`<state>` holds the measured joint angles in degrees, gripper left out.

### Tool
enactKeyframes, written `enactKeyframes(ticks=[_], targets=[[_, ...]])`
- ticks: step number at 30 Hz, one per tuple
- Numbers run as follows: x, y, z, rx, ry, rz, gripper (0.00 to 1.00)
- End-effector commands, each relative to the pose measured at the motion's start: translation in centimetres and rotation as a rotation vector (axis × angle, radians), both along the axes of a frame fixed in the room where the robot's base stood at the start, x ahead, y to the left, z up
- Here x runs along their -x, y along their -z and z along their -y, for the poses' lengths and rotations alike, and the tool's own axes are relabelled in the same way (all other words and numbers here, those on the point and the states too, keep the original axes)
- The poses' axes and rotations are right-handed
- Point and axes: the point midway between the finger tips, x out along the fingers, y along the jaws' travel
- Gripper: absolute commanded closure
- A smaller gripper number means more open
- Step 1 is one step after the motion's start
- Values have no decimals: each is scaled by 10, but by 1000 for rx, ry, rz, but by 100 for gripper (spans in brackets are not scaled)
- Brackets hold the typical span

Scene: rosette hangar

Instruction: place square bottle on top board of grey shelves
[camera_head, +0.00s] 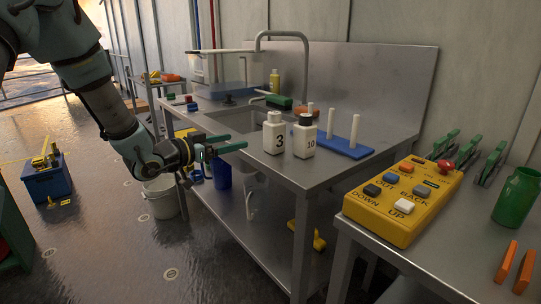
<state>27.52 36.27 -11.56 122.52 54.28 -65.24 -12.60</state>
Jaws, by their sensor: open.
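Two white bottles stand upright on the steel sink bench. The bottle marked 3 (274,137) has a white cap, and the bottle marked 10 (304,140) has a black cap. Both look boxy, and I cannot tell which is the square bottle. No grey shelves are clearly recognisable; a grey rack (147,94) stands at the back left.
A yellow control box (402,199) and green jar (517,196) occupy the right table. A white bucket (161,198) and blue box (47,178) stand on the otherwise mostly open floor.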

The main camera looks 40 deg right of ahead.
Motion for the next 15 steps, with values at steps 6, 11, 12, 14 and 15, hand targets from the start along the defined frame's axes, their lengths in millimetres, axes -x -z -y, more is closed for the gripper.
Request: enactKeyframes(ticks=[6, 11, 12, 14, 15], targets=[[32, -2, 27, 105, 128, -14, 22], [35, -4, 52, 107, 129, -13, 22], [35, -3, 58, 106, 128, -13, 22], [35, -3, 66, 106, 128, -12, 22], [35, -3, 69, 106, 127, -12, 22]])
